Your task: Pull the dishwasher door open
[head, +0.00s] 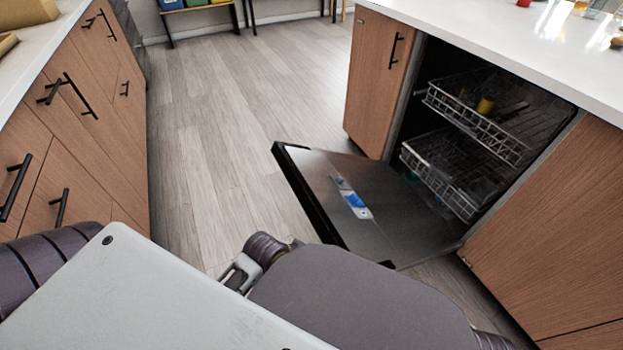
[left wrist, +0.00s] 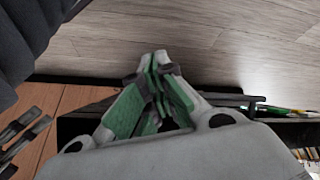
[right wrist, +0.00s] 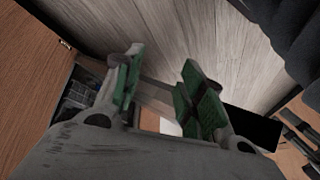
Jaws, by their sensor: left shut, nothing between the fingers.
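The dishwasher door (head: 318,200) is folded down, lying low and close to flat in front of the open dishwasher. Its inner face, with a blue-marked dispenser (head: 354,198), points up. Wire racks (head: 470,125) show inside the opening. My left gripper (left wrist: 157,62) is shut and empty in the left wrist view, with its green-padded fingers together. My right gripper (right wrist: 162,62) is open in the right wrist view, its fingers apart with nothing seen between them. The head view does not clearly show either set of fingertips, so their distance from the door cannot be told.
The white island counter (head: 500,35) runs above the dishwasher, with wooden cabinet fronts (head: 550,230) on either side. Wooden drawers with black handles (head: 85,110) line the left. The grey wood floor (head: 225,120) between them is clear.

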